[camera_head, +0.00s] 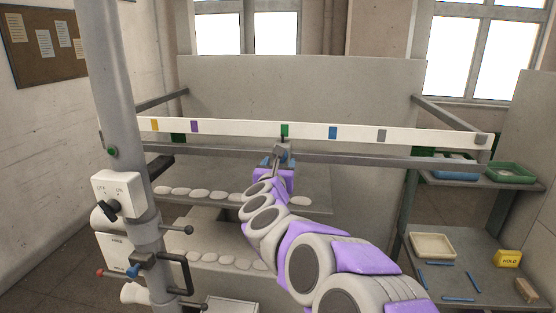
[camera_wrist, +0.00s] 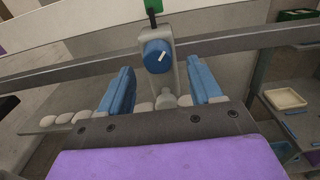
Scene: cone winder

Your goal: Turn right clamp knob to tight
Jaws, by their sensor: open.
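A round blue knob (camera_wrist: 157,56) with a white pointer line sits on a grey clamp body (camera_wrist: 167,82) in the wrist view. The line slants up to the right. My gripper (camera_wrist: 161,76) is open, its two blue fingers apart on the left and right below the knob. The knob lies ahead of the gap, with no finger visibly touching it. In the head view my gripper (camera_head: 278,161) is at the middle of the rail, just below the green marker (camera_head: 284,130). There my arm and gripper hide the knob face. I cannot read tight or loose labels.
A long white rail (camera_head: 355,134) with coloured markers crosses above a grey bar. Pale cones (camera_head: 200,194) line the shelves below. A post with an OFF/ON switch box (camera_head: 117,194) stands at left. A cream tray (camera_head: 433,245) and a yellow HOLD block (camera_head: 508,258) are at right.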

